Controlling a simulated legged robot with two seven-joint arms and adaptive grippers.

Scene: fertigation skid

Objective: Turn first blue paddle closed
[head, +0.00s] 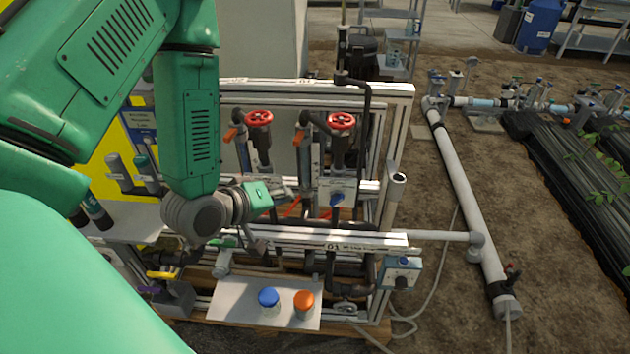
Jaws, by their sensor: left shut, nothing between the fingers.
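The skid's aluminium frame (395,150) carries two upright pipe columns, each with a red handwheel on top. One blue paddle (336,198) shows low on the right column. The matching spot on the left column is hidden behind my left gripper (289,191), so I cannot see a blue paddle there. My left gripper is shut and empty, in front of the lower left column, pointing right. I cannot tell whether it touches anything. My right gripper is out of view.
Red handwheels (259,118) and orange levers (231,134) stick out above the gripper. A white plate (222,302) with a blue cap (268,298) and an orange cap (304,300) lies below. A grey control box (402,273) is at the lower right.

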